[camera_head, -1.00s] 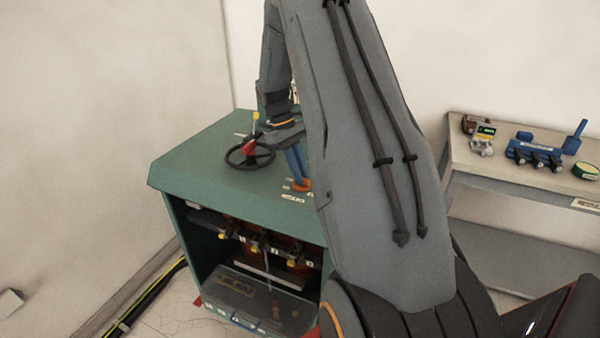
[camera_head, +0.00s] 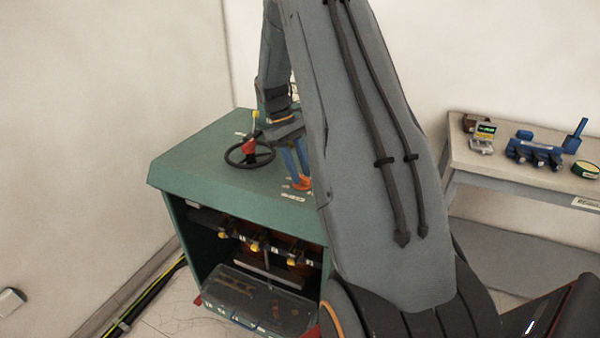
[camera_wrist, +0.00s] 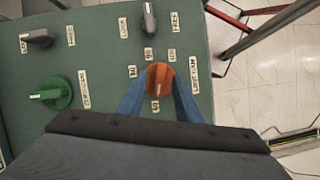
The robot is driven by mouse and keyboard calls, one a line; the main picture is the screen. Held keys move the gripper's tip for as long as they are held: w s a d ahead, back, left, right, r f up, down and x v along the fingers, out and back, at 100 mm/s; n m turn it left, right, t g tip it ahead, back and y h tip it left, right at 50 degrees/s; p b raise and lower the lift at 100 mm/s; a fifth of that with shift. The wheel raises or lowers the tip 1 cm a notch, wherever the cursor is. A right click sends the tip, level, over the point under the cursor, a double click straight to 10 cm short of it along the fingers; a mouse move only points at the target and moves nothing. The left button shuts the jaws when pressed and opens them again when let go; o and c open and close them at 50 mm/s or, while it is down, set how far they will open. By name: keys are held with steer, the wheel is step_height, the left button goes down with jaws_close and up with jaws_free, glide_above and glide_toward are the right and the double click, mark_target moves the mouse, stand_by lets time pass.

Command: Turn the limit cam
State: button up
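The limit cam is an orange-red knob (camera_wrist: 160,77) on the green cabinet top, ringed by small position labels. A "LIMIT CAM" label (camera_wrist: 193,70) lies right of it in the wrist view. My gripper (camera_wrist: 161,88) has its two blue fingers on opposite sides of the knob, and they appear to press on it. The head view also shows my gripper (camera_head: 299,178) pointing down at the orange knob (camera_head: 303,184). The knob's exact pointer setting is hard to read.
A green knob (camera_wrist: 51,93) and two grey switches (camera_wrist: 149,20) (camera_wrist: 38,38) share the panel. A black handwheel (camera_head: 233,162) with a red hub stands left of my gripper. The cabinet front (camera_head: 240,205) is open below. A table (camera_head: 480,165) at right holds tools.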

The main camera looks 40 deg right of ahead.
steer(key=b+v, duration=0.2)
steer(key=v, duration=0.5)
stand_by(0.4)
steer(key=s+a+f+m+t, duration=0.1)
steer(key=s+a+f+t, duration=0.1)
steer(key=s+a, duration=0.7)
steer(key=s+a+f+m+t+y+b, duration=0.1)
steer(key=s+a+f+m+t, duration=0.1)
steer(key=s+a, duration=0.7)
steer(key=a+f+t, duration=0.1)
steer(key=a, duration=0.5)
steer(key=shift+s+a+t, duration=0.25)
steer(key=shift+s+t, duration=0.1)
steer(key=shift+t, duration=0.05)
steer(key=shift+f, duration=0.1)
steer(key=shift+c, duration=0.2)
